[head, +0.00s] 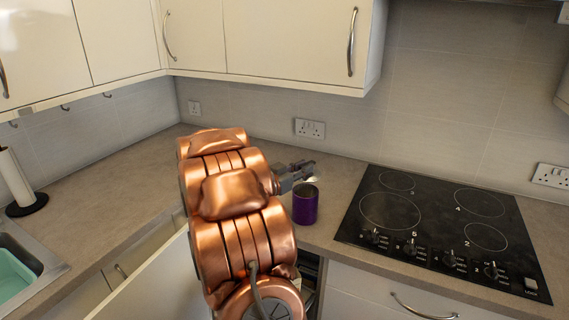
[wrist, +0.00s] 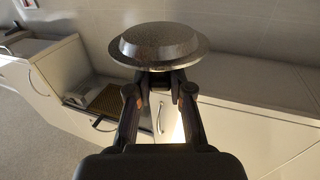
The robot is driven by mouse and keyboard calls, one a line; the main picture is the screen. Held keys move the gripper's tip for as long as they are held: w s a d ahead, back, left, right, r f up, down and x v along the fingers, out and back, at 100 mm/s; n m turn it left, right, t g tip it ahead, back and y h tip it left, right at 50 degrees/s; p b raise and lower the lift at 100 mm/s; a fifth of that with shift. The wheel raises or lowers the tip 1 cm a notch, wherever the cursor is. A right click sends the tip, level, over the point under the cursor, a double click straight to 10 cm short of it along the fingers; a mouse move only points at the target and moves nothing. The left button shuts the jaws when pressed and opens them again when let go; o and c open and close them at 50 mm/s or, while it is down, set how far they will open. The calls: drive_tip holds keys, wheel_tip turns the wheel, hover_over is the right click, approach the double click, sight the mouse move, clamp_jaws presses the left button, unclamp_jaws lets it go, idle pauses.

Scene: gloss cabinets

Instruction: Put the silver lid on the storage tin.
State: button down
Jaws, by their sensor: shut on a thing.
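The storage tin (head: 305,205) is a purple cylinder with a dark top opening, upright on the counter just left of the hob. My gripper (head: 303,175) is just behind and above the tin in the head view, partly hidden by my copper arm. In the wrist view my gripper (wrist: 160,84) is shut on the silver lid (wrist: 160,42), a round, stepped metal disc held at its near edge. The lid is hard to make out in the head view. The tin does not show in the wrist view. The gap between lid and tin cannot be judged.
A black hob (head: 440,228) lies right of the tin. Wall cabinets (head: 270,40) hang above the counter. A paper towel roll (head: 14,178) and a sink (head: 22,268) are at the left. The counter (head: 110,205) left of my arm is clear.

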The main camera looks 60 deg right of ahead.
drive_tip(key=shift+w+a+r+p, duration=0.1)
drive_tip(key=shift+w+p, duration=0.05)
drive_tip(key=shift+p, duration=0.15)
idle(0.4)
drive_tip(key=shift+f+b, duration=1.3)
drive_tip(key=shift+f, duration=1.05)
drive_tip(key=shift+f+b, duration=0.3)
drive_tip(key=shift+f, duration=0.4)
drive_tip(key=c, duration=1)
unclamp_jaws()
drive_tip(key=shift+v, duration=5.95)
drive_tip(key=shift+w, duration=0.1)
